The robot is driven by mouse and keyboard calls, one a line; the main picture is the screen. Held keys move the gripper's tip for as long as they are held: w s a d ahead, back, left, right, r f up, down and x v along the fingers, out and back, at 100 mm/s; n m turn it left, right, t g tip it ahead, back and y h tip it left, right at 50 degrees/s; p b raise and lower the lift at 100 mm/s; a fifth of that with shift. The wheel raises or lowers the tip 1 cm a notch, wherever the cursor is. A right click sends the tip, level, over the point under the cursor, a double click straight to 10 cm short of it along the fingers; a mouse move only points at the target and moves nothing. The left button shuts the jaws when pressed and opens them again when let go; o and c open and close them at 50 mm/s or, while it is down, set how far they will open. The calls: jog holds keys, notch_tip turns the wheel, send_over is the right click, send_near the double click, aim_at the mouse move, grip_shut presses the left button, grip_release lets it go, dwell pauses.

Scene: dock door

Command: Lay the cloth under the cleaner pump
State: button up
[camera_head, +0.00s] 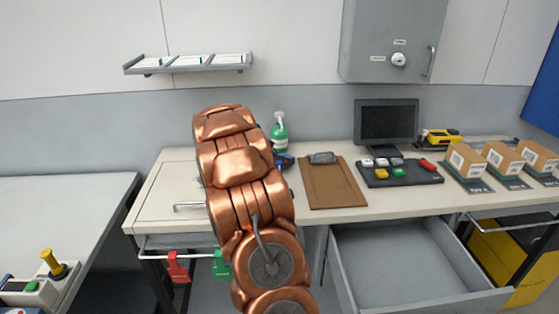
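The cleaner pump (279,135) is a green bottle with a white pump top. It stands upright at the back of the light worktop, just right of my copper arm, and its lower part is partly hidden. I see no cloth that I can make out; part of the worktop is hidden behind my arm. My arm reaches up across the left part of the worktop, and my gripper does not show.
A dark blue object (285,161) lies beside the arm. A clipboard (332,188), a monitor (386,122), a button panel (400,172) and boxes (467,160) stand further right. A grey drawer (405,265) is open below. Red (177,267) and green (221,265) tags hang in front.

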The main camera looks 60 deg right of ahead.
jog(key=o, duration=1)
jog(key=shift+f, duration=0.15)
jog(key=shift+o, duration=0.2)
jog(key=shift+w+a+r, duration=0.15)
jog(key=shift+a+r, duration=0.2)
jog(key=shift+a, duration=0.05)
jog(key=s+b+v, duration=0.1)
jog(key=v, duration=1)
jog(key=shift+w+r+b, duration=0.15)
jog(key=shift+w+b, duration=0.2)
